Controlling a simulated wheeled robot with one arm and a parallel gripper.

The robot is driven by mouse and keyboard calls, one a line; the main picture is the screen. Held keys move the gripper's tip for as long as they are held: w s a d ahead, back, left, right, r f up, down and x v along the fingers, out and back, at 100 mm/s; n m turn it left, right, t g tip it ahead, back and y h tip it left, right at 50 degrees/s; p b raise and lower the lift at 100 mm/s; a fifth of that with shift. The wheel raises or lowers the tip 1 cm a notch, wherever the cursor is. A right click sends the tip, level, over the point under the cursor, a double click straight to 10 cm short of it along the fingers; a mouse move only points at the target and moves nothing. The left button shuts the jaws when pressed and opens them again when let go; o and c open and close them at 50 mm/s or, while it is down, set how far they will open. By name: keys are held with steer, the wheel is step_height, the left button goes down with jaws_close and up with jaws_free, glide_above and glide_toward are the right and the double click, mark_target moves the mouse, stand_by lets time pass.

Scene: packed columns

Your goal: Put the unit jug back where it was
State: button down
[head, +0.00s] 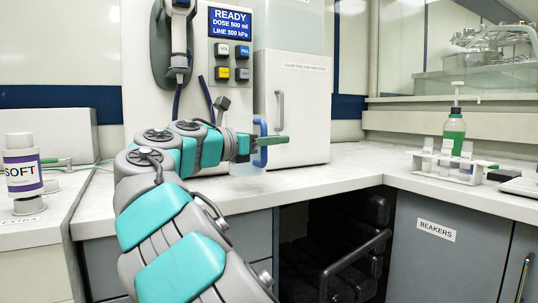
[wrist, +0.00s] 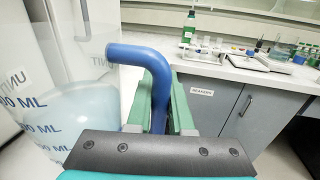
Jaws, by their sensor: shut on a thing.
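The unit jug (wrist: 75,115) is clear, with blue lettering reading "UNIT" and "ML" and a blue handle (wrist: 153,65). My gripper (head: 270,141) has green fingers and is shut on the blue handle. In the wrist view the fingers of my gripper (wrist: 182,105) lie along the handle, and the jug's body is to their left. In the head view the jug (head: 246,166) is faint and partly hidden by my arm, in front of the white dispenser cabinet. I cannot tell whether its base touches the counter.
The white dispenser (head: 300,110) has a "READY" display (head: 230,24) and buttons. A "SOFT" bottle (head: 22,172) stands on the left counter. A rack (head: 450,166) and a green bottle (head: 454,130) stand on the right counter. Below is a dark open bay (head: 330,245) beside the "BEAKERS" cupboard (head: 436,255).

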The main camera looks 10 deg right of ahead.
steer(key=shift+w+a+f+b, duration=0.15)
steer(key=shift+w+f+b, duration=0.25)
steer(key=shift+w+f, duration=0.55)
steer(key=shift+w+a+f+b, duration=0.15)
steer(key=shift+w+f+b, duration=0.25)
steer(key=shift+w+f, duration=0.55)
steer(key=c, duration=0.8)
jaws_free()
steer(key=shift+f, duration=0.1)
steer(key=p+v, duration=0.2)
steer(key=v, duration=1)
